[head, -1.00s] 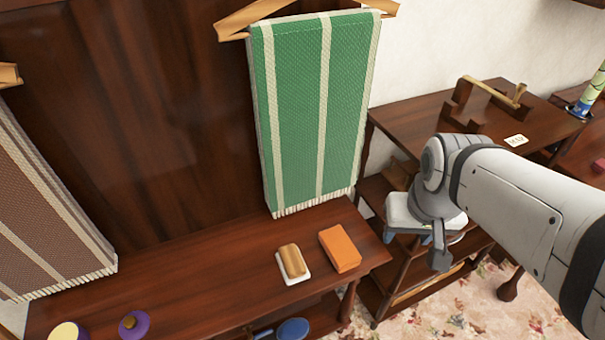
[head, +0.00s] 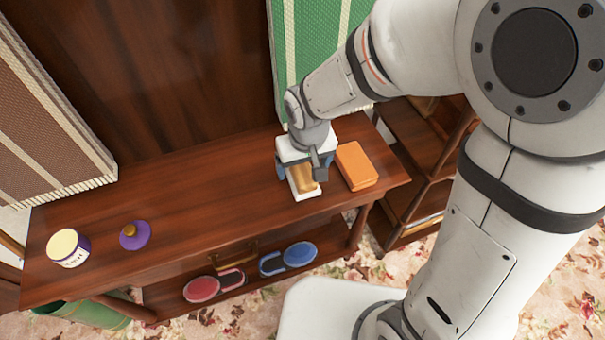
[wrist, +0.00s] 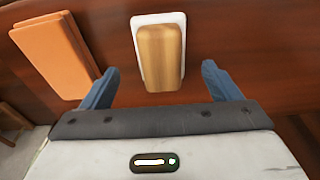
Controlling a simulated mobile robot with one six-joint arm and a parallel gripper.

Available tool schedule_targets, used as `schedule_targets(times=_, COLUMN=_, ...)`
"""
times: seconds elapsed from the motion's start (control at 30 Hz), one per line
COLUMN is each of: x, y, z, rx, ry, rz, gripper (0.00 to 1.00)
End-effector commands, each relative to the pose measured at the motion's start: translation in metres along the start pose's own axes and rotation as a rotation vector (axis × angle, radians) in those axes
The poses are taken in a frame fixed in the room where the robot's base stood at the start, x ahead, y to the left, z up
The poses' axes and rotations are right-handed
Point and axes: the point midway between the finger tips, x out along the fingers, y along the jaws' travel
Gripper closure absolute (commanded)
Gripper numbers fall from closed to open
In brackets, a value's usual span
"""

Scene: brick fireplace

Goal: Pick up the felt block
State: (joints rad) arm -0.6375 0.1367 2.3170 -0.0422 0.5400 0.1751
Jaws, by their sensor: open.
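The felt block (head: 306,188) has a tan wooden-looking top on a white base and lies on the dark wooden shelf top (head: 195,205). My gripper (head: 304,168) is open and above the block, partly hiding it in the head view. In the wrist view the felt block (wrist: 160,52) shows ahead of and between the two blue fingers (wrist: 159,70), with a gap on each side. Nothing is held. I cannot tell how high the fingers are above it.
An orange box (head: 355,165) lies close to the right of the block. A purple disc-shaped lid (head: 135,235) and an open purple-and-cream jar (head: 69,247) stand at the left. Red and blue round items (head: 300,254) lie on the lower shelf. The shelf's middle is clear.

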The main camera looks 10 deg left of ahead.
Motion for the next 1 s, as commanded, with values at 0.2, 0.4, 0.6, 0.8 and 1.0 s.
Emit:
schedule_targets(times=0.2, x=0.035, y=0.0, z=0.001, rx=0.0, ry=-0.002, rz=0.0, gripper=0.16)
schedule_targets(times=0.4, x=0.043, y=0.0, z=0.0, rx=-0.001, ry=0.001, rz=0.0, gripper=0.16)
schedule_targets(times=0.6, x=0.043, y=-0.001, z=0.0, rx=-0.001, ry=0.001, rz=0.0, gripper=0.16)
schedule_targets(times=0.8, x=0.045, y=-0.001, z=0.001, rx=-0.002, ry=0.001, rz=0.0, gripper=0.16)
schedule_targets(times=1.0, x=0.048, y=-0.001, z=0.001, rx=-0.003, ry=0.001, rz=0.0, gripper=0.16)
